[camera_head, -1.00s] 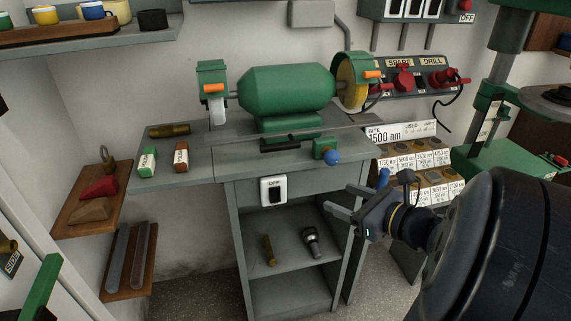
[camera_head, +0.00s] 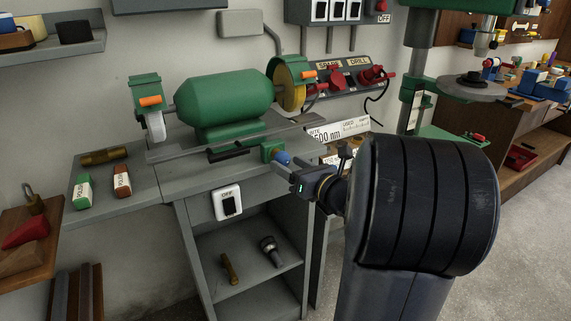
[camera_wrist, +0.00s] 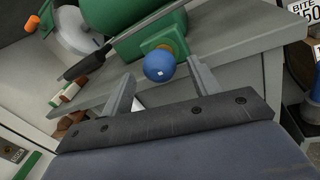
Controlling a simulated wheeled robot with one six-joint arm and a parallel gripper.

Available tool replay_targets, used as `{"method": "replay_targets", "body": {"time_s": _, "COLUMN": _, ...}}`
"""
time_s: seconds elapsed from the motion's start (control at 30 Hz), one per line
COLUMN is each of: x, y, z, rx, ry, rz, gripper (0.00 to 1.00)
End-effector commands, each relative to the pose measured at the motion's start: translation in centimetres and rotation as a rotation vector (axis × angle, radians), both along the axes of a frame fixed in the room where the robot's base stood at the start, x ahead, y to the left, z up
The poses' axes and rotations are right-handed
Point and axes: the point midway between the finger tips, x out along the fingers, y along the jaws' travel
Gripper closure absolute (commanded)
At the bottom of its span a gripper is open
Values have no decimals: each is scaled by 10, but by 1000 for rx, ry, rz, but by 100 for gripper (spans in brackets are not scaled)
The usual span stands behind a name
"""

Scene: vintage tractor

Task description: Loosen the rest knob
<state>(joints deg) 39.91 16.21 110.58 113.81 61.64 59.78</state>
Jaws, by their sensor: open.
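The rest knob is a blue ball (camera_head: 283,158) on a green block (camera_head: 270,149) at the front right of the grinder bench. In the wrist view the blue knob (camera_wrist: 159,66) lies ahead of and between my two fingers, nearer the right one. My gripper (camera_head: 284,175) is open and empty. It stands at the bench's front edge, close to the knob. In the wrist view my gripper (camera_wrist: 162,87) has its fingers spread wide. I cannot tell whether either fingertip touches the knob.
The green bench grinder (camera_head: 223,100) stands behind the knob, with a grey rest bar (camera_head: 235,139) in front. An OFF switch (camera_head: 228,203) is on the bench front. Two polish bars (camera_head: 121,181) lie at left. A drill press (camera_head: 420,75) stands at right.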

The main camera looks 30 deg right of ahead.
Motion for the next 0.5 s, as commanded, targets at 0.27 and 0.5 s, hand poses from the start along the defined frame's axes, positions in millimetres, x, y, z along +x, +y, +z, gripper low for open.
{"method": "replay_targets", "body": {"time_s": 0.27, "x": 20, "y": 5, "z": 0, "rx": -1, "ry": 0, "rz": 0, "gripper": 42}}
{"method": "replay_targets", "body": {"time_s": 0.5, "x": 20, "y": 5, "z": 0, "rx": -1, "ry": 0, "rz": -1, "gripper": 42}}
